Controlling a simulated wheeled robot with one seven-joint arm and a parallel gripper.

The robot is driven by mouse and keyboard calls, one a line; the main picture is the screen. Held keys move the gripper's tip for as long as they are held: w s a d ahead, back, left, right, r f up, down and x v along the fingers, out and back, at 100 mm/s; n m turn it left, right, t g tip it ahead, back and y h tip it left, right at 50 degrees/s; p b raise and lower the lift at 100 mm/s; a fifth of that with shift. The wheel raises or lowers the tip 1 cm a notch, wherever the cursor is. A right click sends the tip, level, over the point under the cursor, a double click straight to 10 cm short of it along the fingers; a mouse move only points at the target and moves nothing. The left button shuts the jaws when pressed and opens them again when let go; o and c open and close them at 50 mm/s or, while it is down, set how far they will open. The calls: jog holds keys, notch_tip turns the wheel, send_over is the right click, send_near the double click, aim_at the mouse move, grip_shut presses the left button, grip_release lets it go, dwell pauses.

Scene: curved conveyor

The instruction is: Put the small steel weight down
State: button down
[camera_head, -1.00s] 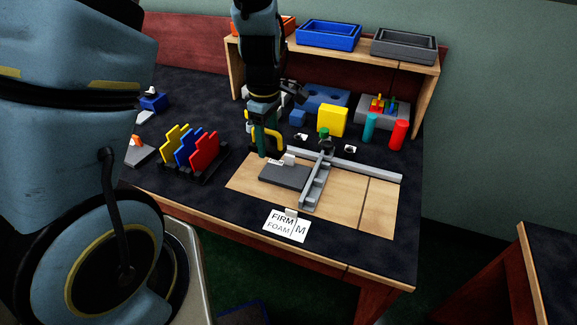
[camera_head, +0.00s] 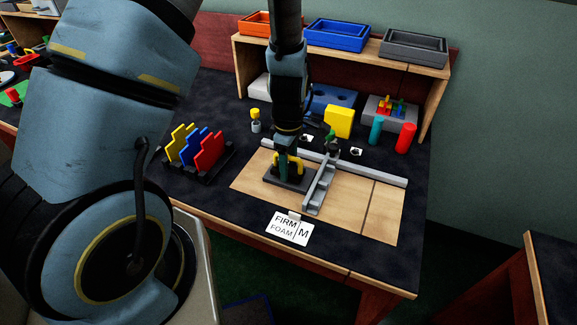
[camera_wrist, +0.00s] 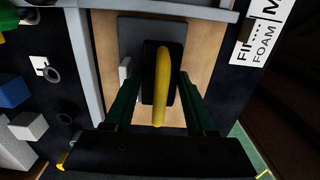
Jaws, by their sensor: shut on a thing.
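My gripper (camera_head: 288,168) is shut on the small steel weight, a dark block with a yellow handle (camera_head: 300,162). In the wrist view the handle (camera_wrist: 162,85) stands between my two green fingers, with the dark body below. The weight is over the flat grey slab (camera_head: 310,183), which lies on the wooden board beside the grey rail. The slab's far part also shows in the wrist view (camera_wrist: 135,30). My fingers partly hide the weight in the head view, and I cannot tell whether its underside touches the slab.
A grey T-shaped rail (camera_head: 319,188) crosses the wooden board (camera_head: 350,205) just right of the slab. A FIRM/FOAM card (camera_head: 288,229) lies at the front. Coloured plates (camera_head: 197,148) stand left; a yellow-topped grey piece (camera_head: 255,122) and yellow block (camera_head: 339,121) stand behind. The board's right part is clear.

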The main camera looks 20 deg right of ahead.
jog(key=shift+f, duration=0.5)
jog(key=shift+f, duration=0.2)
jog(key=c, duration=0.5)
grip_release()
jog(key=shift+r, duration=0.15)
notch_tip(320, 180, up, 12)
jog(key=shift+r+b, duration=0.1)
jog(key=shift+b, duration=0.7)
jog(key=a+r+m, duration=0.2)
jog(key=a+m, duration=0.1)
jog(key=a, duration=0.5)
jog(key=a+r+m+t, duration=0.1)
jog(key=a+m, duration=0.3)
jog(key=a, duration=0.5)
jog(key=w+a+r+m, duration=0.1)
jog(key=a+r+m, duration=0.2)
jog(key=a, duration=0.5)
jog(key=shift+w+a+r+m+t, duration=0.1)
jog(key=shift+a+r+m+t, duration=0.15)
jog(key=shift+r, duration=0.35)
